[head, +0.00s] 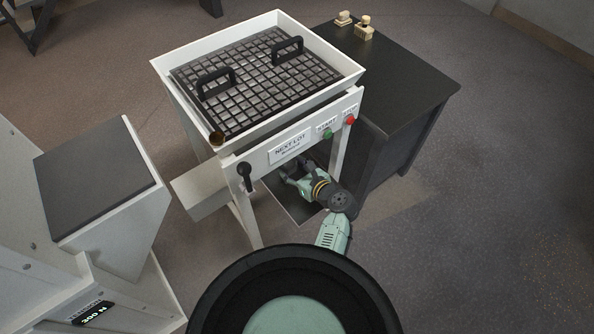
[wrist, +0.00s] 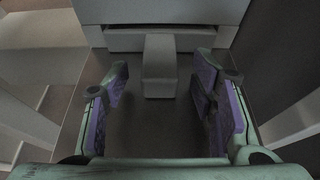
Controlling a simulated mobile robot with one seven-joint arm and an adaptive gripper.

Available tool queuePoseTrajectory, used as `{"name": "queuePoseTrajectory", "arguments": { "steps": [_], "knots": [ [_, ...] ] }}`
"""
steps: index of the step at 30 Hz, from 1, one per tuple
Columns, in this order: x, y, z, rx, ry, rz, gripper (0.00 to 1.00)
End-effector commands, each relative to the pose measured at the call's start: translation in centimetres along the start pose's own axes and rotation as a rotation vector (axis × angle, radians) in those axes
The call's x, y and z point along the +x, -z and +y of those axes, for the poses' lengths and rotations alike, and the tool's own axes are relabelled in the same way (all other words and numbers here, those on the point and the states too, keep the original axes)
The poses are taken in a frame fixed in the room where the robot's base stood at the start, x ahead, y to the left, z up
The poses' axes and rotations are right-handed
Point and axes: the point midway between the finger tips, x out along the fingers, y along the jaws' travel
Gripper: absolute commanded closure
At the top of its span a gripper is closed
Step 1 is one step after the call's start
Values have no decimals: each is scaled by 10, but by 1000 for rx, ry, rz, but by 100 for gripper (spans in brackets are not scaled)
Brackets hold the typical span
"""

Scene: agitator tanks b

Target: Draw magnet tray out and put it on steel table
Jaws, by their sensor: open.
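My gripper (head: 291,171) reaches under the front panel of the white sieve stand. In the wrist view its purple-padded fingers (wrist: 163,98) are open, one each side of a grey block-like handle (wrist: 160,66). The pads look apart from the handle. The handle sticks out below a pale grey front (wrist: 160,12), with a dark slot at its foot; this appears to be the magnet tray, its body hidden inside the stand. A dark table (head: 410,80), which looks like the steel table, stands right of the stand.
A grid with two black handles (head: 217,82) fills the white-rimmed stand top (head: 160,64). A black lever (head: 245,175), green button (head: 327,134) and red button (head: 350,119) are on the panel.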

Motion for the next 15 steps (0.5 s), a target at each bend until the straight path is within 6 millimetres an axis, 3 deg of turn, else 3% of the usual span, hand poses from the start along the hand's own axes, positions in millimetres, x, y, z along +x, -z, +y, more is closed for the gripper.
{"name": "queuePoseTrajectory", "arguments": {
  "steps": [6,15],
  "knots": [
    [0,0,0,0,0,0,50],
    [0,0,0,0,0,0,70]
  ]
}}
